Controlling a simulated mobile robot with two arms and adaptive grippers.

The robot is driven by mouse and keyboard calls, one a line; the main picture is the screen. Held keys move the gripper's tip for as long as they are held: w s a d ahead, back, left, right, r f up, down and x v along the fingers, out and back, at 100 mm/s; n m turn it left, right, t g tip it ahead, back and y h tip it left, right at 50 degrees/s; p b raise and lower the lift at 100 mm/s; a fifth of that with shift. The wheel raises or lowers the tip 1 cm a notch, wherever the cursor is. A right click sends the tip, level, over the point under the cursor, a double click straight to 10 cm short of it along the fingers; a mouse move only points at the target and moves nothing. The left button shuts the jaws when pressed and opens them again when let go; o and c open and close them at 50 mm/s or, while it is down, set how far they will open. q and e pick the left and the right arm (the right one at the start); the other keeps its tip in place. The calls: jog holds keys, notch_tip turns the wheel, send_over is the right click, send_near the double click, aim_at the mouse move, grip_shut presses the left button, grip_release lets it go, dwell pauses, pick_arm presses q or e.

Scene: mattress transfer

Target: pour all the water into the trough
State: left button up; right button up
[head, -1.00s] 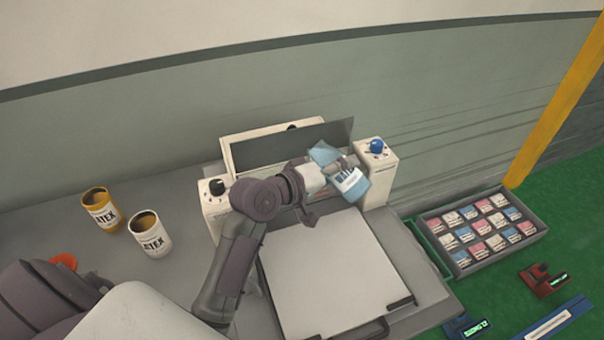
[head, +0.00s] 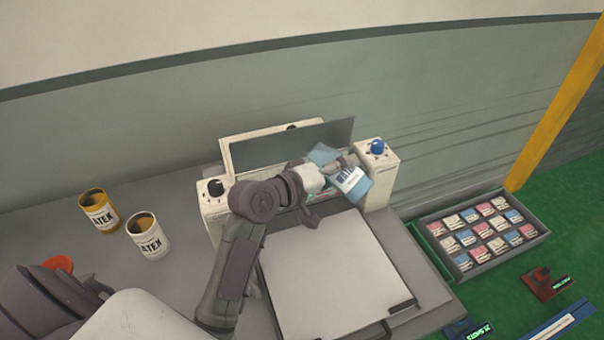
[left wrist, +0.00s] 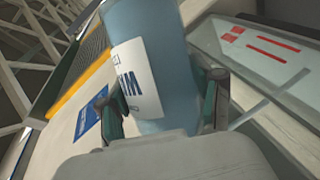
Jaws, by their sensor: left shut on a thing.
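A blue container with a white label (head: 349,180) is tilted over the white machine (head: 376,160) on the bench. My left gripper (head: 343,163) is shut around its side. In the left wrist view, the gripper (left wrist: 165,105) has teal pads on both sides of the blue container (left wrist: 165,60). The trough lies between the machine's two white end posts, in front of a dark upright plate (head: 290,146). My arm and the container hide much of it. I cannot see the water level or any stream. My right gripper is not in view.
A yellow can (head: 99,211) and a white can (head: 148,237) stand on the grey bench at left. A white flat plate (head: 325,275) lies before the machine. A grey tray (head: 462,270) of small packets is at right on the green floor.

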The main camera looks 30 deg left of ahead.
pick_arm(q)
jog(key=shift+r+n+h+b, duration=0.25)
jog(key=shift+n+h+b, duration=0.15)
jog(key=shift+n+b, duration=0.15)
dwell(1.0)
jog(key=shift+a+f+n+t, duration=0.2)
jog(key=shift+a+n+t, duration=0.2)
jog(key=shift+a+n, duration=0.2)
dwell(1.8)
jog(key=shift+w+a+f+n+t+h, duration=0.1)
jog(key=shift+f+n+t+h, duration=0.15)
jog(key=shift+n, duration=0.45)
jog(key=shift+a+f+n+t+h, duration=0.15)
jog(key=shift+n+h, duration=0.2)
jog(key=shift+n, duration=0.3)
dwell(2.7)
